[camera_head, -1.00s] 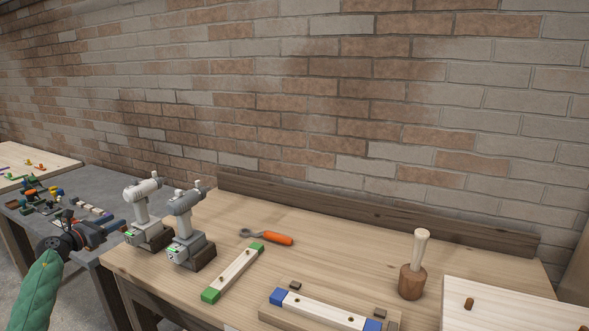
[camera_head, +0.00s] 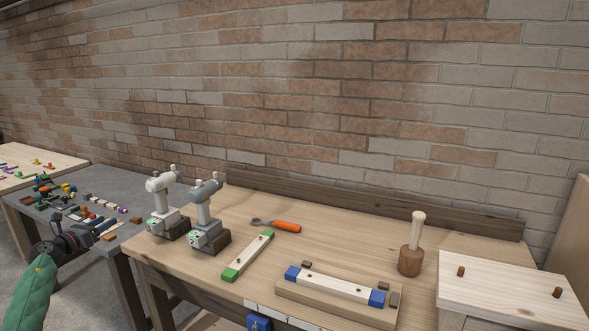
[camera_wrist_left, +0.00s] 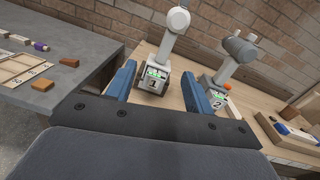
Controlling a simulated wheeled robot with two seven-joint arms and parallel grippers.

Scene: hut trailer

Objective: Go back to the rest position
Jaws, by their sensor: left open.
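My left gripper (camera_head: 88,236) is at the left of the head view, on its green-sleeved arm, in front of the grey table and left of the wooden workbench (camera_head: 345,220). In the left wrist view its two blue fingers (camera_wrist_left: 160,92) are spread apart with nothing held between them. Beyond them, a white drill marked 1 (camera_wrist_left: 155,75) shows between the fingers and a grey drill marked 2 (camera_wrist_left: 225,70) to the right. In the head view the white drill (camera_head: 166,205) and the grey drill (camera_head: 206,215) stand upright on the bench's left end. My right gripper is not seen.
The bench holds an orange-handled tool (camera_head: 287,226), a green-ended bar (camera_head: 248,256), a blue-ended bar on a board (camera_head: 335,287), a mallet (camera_head: 411,258) and a pale board with pegs (camera_head: 505,285). The grey table (camera_head: 125,200) carries small coloured parts. A brick wall stands behind.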

